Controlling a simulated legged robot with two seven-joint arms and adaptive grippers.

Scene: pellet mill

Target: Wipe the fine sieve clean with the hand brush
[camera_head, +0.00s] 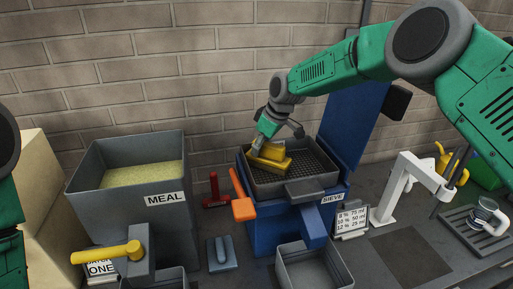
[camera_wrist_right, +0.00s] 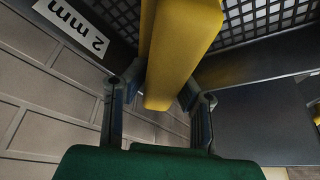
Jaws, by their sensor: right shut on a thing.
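The sieve (camera_head: 316,161) is a dark tray with a perforated floor, seated on top of a blue machine marked SIEVE. In the wrist view its black mesh (camera_wrist_right: 270,18) shows, with a "2 mm" label on the rim. My right gripper (camera_head: 262,142) is at the left part of the tray, shut on the yellow hand brush (camera_head: 270,163). In the wrist view the brush (camera_wrist_right: 178,50) sits between the two fingers, over the mesh. Its bristles are hidden, so contact with the mesh cannot be told. My left gripper is out of view; only a green arm part shows at the left edge.
A grey MEAL bin (camera_head: 130,205) stands to the left. A raised blue lid (camera_head: 350,115) stands behind the sieve. A white stand (camera_head: 395,190) is at right.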

